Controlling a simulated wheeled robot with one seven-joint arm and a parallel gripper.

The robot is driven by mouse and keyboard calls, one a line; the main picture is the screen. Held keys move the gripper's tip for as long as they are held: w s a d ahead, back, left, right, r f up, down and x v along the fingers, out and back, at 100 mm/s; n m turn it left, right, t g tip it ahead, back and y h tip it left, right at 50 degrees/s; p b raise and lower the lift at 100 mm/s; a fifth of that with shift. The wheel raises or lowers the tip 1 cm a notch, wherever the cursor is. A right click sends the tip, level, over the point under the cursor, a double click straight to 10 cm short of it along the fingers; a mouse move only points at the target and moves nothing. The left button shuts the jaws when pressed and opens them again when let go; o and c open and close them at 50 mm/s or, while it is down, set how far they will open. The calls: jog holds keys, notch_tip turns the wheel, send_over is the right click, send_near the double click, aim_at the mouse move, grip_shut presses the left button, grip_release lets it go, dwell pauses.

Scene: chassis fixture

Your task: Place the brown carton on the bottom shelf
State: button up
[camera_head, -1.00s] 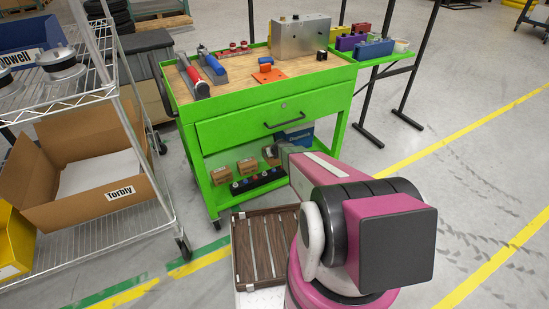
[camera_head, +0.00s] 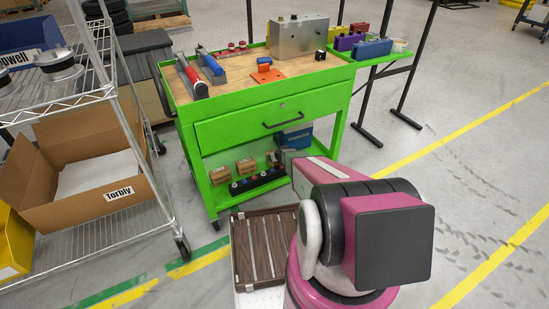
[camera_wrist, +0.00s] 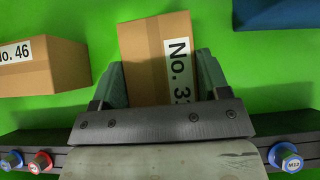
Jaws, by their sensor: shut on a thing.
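A brown carton with a white label reading "No. 3" and a hidden last part (camera_wrist: 143,50) sits between the fingers of my gripper (camera_wrist: 160,80) in the wrist view. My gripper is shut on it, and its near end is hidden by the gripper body. Green bottom shelf (camera_wrist: 105,25) surface shows around it; I cannot tell whether the carton touches it. In the head view, my arm reaches into the lower opening of the green cart, over the bottom shelf (camera_head: 313,192).
A blue box (camera_head: 295,138) is at the back right. A black strip with colored knobs (camera_head: 257,181) lies in front. The drawer (camera_head: 270,117) is above.

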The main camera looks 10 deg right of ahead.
jog(key=o, duration=1.3)
jog(key=shift+f, duration=0.1)
jog(key=v, duration=1.2)
